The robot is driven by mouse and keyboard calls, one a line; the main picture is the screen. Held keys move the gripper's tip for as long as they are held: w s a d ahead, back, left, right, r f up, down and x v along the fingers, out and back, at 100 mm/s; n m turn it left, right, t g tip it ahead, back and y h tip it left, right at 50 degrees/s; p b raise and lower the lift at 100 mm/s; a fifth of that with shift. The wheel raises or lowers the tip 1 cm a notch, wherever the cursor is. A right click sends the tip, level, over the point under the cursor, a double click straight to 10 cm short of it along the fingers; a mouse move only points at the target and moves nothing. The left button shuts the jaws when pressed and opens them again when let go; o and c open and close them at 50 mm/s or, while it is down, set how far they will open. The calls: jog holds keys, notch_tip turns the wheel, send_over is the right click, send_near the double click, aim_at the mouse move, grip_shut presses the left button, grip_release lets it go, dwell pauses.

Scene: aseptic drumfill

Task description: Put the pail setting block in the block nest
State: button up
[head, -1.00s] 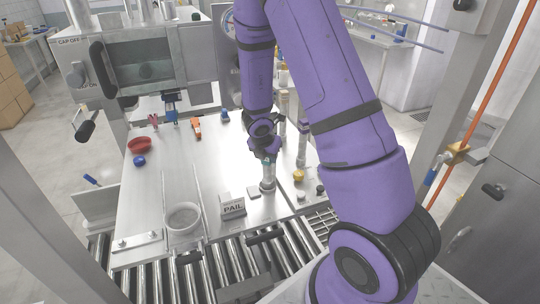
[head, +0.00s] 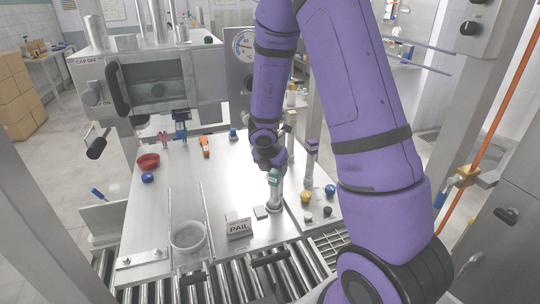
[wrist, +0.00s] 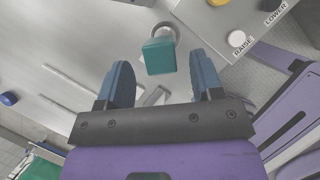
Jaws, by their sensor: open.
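A teal block (head: 274,178) sits at the top of a short metal post on the steel table; I take it to be the pail setting block, though no marking on it is readable. It also shows in the wrist view (wrist: 159,56), between and just beyond my open fingers. My gripper (wrist: 160,64) is empty, with a blue finger on either side of the block and a gap to each. In the head view my gripper is just above the block and partly hidden by my wrist. A PAIL label (head: 238,228) stands at the table's front; I cannot tell which part is the nest.
A small grey plate (head: 260,212) lies beside the PAIL label. A round clear container (head: 188,236) stands to its left. Yellow and blue knobs (head: 305,196) and a tall post lie to the right. A roller conveyor (head: 215,282) runs along the front. The table's middle is clear.

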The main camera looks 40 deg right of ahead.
jog(key=v, duration=0.7)
jog(key=shift+r, duration=0.2)
jog(key=shift+o, duration=0.7)
dwell(1.5)
